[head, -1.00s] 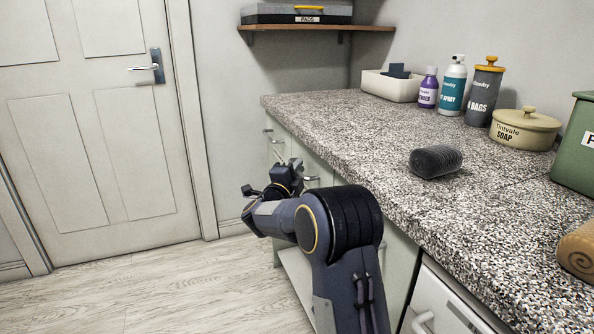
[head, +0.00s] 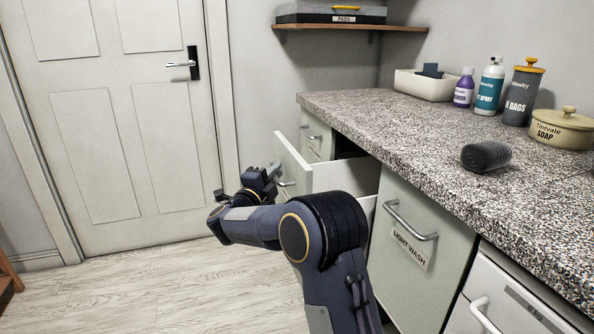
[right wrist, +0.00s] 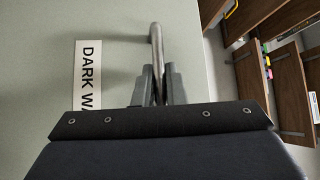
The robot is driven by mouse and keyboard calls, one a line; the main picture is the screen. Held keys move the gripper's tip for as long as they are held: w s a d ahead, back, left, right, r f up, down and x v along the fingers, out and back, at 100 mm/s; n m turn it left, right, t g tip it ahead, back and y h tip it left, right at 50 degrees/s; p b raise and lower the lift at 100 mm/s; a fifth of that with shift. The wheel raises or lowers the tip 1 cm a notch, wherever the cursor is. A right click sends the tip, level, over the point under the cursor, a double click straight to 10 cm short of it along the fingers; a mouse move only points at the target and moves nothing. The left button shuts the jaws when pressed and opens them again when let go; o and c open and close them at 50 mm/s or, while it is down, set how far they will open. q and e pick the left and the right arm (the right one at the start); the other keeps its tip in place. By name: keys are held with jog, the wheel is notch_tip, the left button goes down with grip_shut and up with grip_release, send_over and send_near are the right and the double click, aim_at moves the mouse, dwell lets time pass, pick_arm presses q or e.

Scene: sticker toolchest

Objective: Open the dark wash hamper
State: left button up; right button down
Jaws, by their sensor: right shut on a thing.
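The dark wash hamper (head: 292,162) is a pale green pull-out front under the counter. It stands pulled out, and its pale inner side (head: 345,177) shows with a dark gap behind. In the right wrist view its front (right wrist: 110,35) carries a label (right wrist: 88,75) reading "DARK WA", the rest hidden. My right gripper (right wrist: 155,78) is shut on the hamper's metal bar handle (right wrist: 157,42). In the head view the right gripper (head: 262,177) is at the hamper's front, partly hiding the handle. My left gripper is not in view.
The light wash hamper (head: 410,240) beside it is closed. A speckled counter (head: 400,125) above holds a dark roll (head: 486,156), bottles, a soap pot (head: 562,128) and a white bin (head: 425,86). Wood floor (head: 150,285) is free toward the door (head: 130,120).

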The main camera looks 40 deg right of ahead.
jog(key=w+a+p, duration=0.1)
jog(key=w+a, duration=0.2)
jog(key=a, duration=0.8)
jog(key=shift+w, duration=0.25)
jog(key=shift+a+f, duration=0.1)
jog(key=c, duration=1.5)
grip_release()
jog(key=p+v, duration=0.1)
jog(key=v, duration=0.6)
jog(key=shift+s+a+p, duration=0.25)
jog(key=shift+a+p, duration=0.1)
